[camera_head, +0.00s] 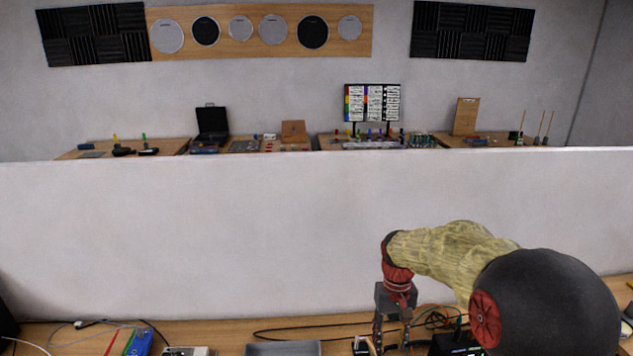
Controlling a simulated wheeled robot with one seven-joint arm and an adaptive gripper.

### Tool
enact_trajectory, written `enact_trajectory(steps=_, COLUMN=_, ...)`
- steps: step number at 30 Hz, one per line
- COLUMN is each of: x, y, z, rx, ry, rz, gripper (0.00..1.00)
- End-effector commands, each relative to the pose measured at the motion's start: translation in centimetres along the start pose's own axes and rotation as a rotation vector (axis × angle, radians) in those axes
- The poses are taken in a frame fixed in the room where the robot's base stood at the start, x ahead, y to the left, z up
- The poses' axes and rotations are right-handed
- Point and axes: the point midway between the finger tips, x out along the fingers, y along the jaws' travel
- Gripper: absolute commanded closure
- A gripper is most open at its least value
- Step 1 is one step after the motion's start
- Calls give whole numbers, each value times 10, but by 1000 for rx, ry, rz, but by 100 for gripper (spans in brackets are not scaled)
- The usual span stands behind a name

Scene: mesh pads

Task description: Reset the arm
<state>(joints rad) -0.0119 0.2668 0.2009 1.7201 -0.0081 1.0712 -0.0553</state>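My arm reaches in from the right side of the head view, and my gripper (391,345) hangs down over the wooden table near the bottom edge. Its two dark fingers stand apart with a gap between them. I see nothing clearly held in the gap. Small items lie close to the fingertips, and I cannot tell whether any touches them.
The wooden table (225,333) holds a grey tray (283,348), a blue item (139,342), a black box (456,343) and loose cables (310,328). A white partition (180,235) stands behind it. Cluttered tables lie beyond.

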Motion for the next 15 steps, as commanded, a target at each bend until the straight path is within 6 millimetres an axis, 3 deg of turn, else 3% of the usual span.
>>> enact_trajectory(steps=7, x=-23, y=-4, z=80, rx=36, ry=126, rz=2, gripper=64)
enact_trajectory(steps=15, x=-27, y=-9, z=162, rx=61, ry=266, rz=3, gripper=64)
